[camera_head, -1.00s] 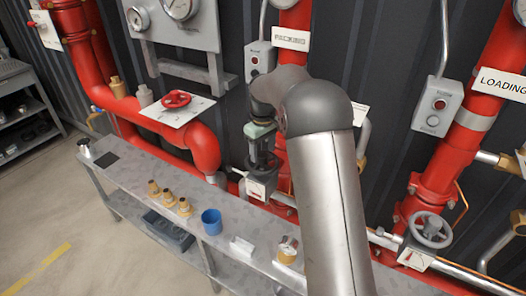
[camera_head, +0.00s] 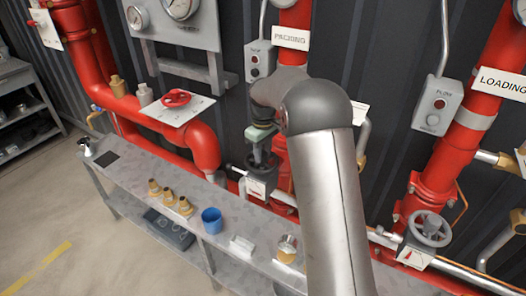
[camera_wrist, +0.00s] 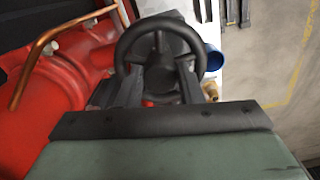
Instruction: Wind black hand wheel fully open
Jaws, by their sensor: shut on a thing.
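The black hand wheel (camera_wrist: 122,45) fills the upper middle of the wrist view, with its round rim and dark hub facing the camera. My gripper (camera_wrist: 161,88) reaches to the wheel with one dark finger on each side of the hub. It is shut on the wheel; the exact contact is hard to see in the dark. In the head view my gripper (camera_head: 262,152) points down at the wheel (camera_head: 257,171), above a white plate with a pointer (camera_head: 257,188). My arm and the gripper's body hide part of the wheel.
Red pipes (camera_head: 205,150) run close behind and left of the wheel. A grey bench (camera_head: 130,172) in front carries brass fittings (camera_head: 170,197), a blue cup (camera_head: 212,221) and a gauge (camera_head: 287,249). A red hand wheel (camera_head: 176,98) and a grey one (camera_head: 430,229) stand apart.

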